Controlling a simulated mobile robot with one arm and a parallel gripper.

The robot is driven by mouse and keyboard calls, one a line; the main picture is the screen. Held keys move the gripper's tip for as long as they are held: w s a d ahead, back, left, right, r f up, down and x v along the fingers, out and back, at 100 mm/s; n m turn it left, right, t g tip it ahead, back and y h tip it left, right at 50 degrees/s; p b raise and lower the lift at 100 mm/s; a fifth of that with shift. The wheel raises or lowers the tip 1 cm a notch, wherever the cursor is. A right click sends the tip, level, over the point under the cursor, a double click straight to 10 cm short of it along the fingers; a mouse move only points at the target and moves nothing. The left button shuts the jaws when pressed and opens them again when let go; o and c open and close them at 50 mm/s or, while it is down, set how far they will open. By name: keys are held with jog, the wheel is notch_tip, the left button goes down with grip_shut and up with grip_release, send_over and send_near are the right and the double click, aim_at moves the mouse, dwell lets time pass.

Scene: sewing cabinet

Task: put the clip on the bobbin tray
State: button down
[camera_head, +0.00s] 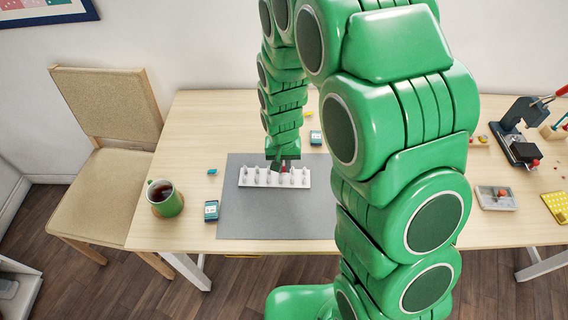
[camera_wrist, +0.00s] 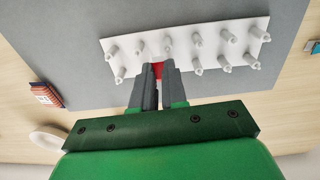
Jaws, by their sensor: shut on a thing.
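The bobbin tray (camera_head: 261,184) is a white plate with several upright pegs, lying on the grey mat; it also shows in the wrist view (camera_wrist: 184,47). My gripper (camera_wrist: 157,78) is shut on a small red thing, likely the clip (camera_wrist: 157,69), of which only a part shows between the fingertips. In the head view my gripper (camera_head: 280,166) points down over the back middle of the tray, with a bit of red (camera_head: 284,169) beside it. The fingertips are at the tray's edge among the pegs. I cannot tell whether the clip touches the tray.
The grey mat (camera_head: 240,222) is clear in front of the tray. A mug of dark drink (camera_head: 164,198) stands on the left of the table. A small teal box (camera_head: 211,210) lies nearer. A shallow grey box (camera_head: 496,198) and a dark device (camera_head: 520,145) are at right.

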jog(key=shift+f, duration=0.5)
jog(key=c, duration=1.2)
grip_release()
jog(key=shift+o, duration=0.2)
notch_tip(320, 180, up, 12)
jog(key=s+d+r, duration=1)
jog(key=s+r, duration=0.1)
jog(key=s, duration=0.1)
jog(key=s+d+r+g, duration=0.1)
jog(key=s+d+r, duration=0.1)
jog(key=s, duration=0.6)
jog(key=s+d+r, duration=0.2)
jog(key=s+d, duration=0.1)
jog(key=s, duration=0.5)
jog(key=shift+s+g, duration=0.15)
jog(key=shift+g, duration=0.25)
jog(key=shift+d, duration=0.1)
